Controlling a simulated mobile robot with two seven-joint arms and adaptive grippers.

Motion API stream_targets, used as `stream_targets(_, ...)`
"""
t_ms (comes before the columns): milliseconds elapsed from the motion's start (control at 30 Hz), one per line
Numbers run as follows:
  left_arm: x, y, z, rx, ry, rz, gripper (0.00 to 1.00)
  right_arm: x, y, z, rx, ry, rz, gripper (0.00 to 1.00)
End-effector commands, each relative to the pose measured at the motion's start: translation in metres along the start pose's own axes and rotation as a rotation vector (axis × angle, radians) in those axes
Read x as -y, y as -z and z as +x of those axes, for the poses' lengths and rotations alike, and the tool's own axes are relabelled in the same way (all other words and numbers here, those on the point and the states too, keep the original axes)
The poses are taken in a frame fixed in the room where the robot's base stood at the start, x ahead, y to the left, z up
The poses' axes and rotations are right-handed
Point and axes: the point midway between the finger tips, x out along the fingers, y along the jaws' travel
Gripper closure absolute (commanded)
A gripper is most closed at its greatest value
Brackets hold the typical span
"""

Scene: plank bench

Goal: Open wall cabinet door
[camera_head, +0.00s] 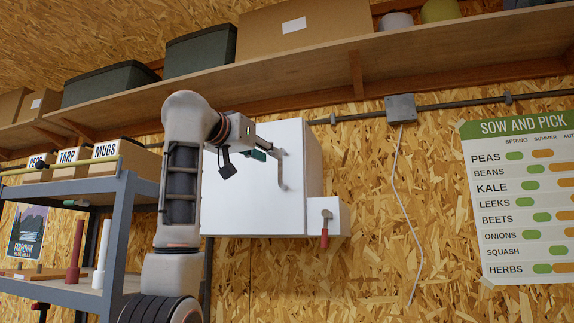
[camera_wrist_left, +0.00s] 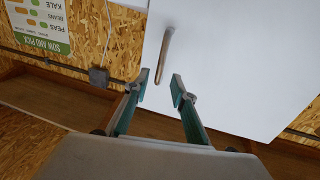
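The white wall cabinet (camera_head: 313,160) hangs on the chipboard wall in the middle of the head view. Its flat white door (camera_head: 240,205) looks shut. A metal bar handle (camera_head: 282,172) stands upright near the door's right edge; it also shows in the left wrist view as a brownish bar (camera_wrist_left: 164,57). My left gripper (camera_head: 271,153) is close to the handle's upper part in the head view. In the left wrist view its fingers (camera_wrist_left: 160,84) are apart, with the handle just beyond the tips and nothing between them. My right gripper is not in view.
A small white box with a red-handled lever (camera_head: 325,232) sits at the cabinet's lower right. A long shelf (camera_head: 300,65) with bins and cartons runs above. A blue-framed rack (camera_head: 118,235) stands left. A grey junction box (camera_head: 400,108) and planting chart (camera_head: 525,200) are right.

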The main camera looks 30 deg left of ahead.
Motion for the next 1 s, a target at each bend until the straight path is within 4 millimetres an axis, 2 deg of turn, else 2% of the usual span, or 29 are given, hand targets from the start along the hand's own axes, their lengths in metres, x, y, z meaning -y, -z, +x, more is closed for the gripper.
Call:
stream_targets(400, 0.000, 0.002, 0.060, 0.004, 0.001, 0.000, 0.75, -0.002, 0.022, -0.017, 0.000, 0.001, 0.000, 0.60)
stream_targets(600, 0.000, 0.000, 0.072, 0.002, 0.000, 0.001, 0.75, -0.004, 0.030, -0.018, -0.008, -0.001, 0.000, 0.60)
stream_targets(833, 0.000, -0.001, 0.072, 0.001, 0.000, 0.001, 0.75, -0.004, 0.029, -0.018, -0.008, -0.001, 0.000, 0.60)
stream_targets(867, 0.000, -0.001, 0.072, 0.001, 0.000, 0.001, 0.77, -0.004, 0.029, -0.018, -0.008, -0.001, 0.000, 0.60)
stream_targets(933, 0.000, -0.001, 0.072, 0.001, 0.000, 0.001, 0.96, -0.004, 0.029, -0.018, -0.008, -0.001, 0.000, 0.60)
stream_targets(967, 0.000, -0.001, 0.072, 0.001, 0.000, 0.001, 1.00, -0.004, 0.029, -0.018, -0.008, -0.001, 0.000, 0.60)
stream_targets(1000, 0.000, -0.001, 0.072, 0.001, 0.000, 0.000, 1.00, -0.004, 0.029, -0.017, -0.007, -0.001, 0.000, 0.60)
